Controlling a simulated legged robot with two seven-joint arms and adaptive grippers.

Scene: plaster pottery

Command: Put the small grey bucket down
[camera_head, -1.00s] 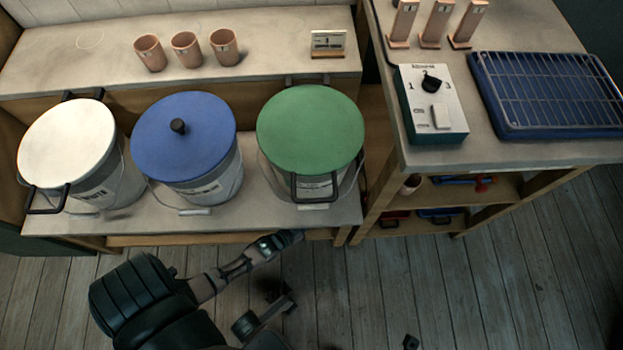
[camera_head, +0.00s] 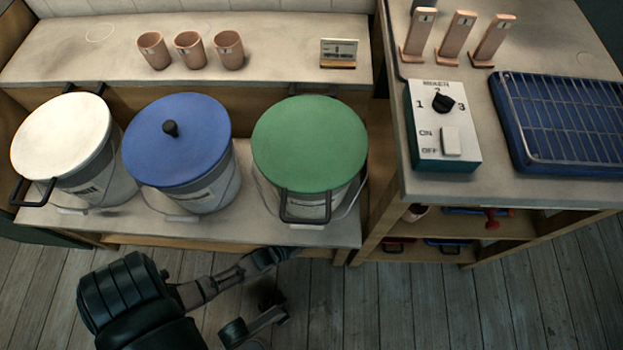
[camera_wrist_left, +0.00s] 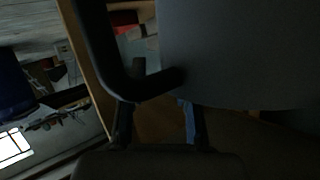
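I cannot make out a separate small grey bucket in the head view. In the left wrist view a large smooth grey surface (camera_wrist_left: 240,50) fills the upper right, and a curved black bar (camera_wrist_left: 110,70) like a bucket handle runs beside it; the picture is too dark to name the thing. My left gripper (camera_head: 275,257) is low by the shelf's front edge, below the green-lidded bucket (camera_head: 310,145). Its dark fingers show in the wrist view (camera_wrist_left: 160,115), with a gap between their lower parts; their tips are unclear. My right gripper is out of view.
A white-lidded bucket (camera_head: 62,135) and a blue-lidded bucket (camera_head: 178,140) stand left of the green one on the bench (camera_head: 235,228). Pink cups (camera_head: 190,50) stand behind. A switch box (camera_head: 442,125) and a blue tray with a rack (camera_head: 565,120) are at right. Bare floor lies in front.

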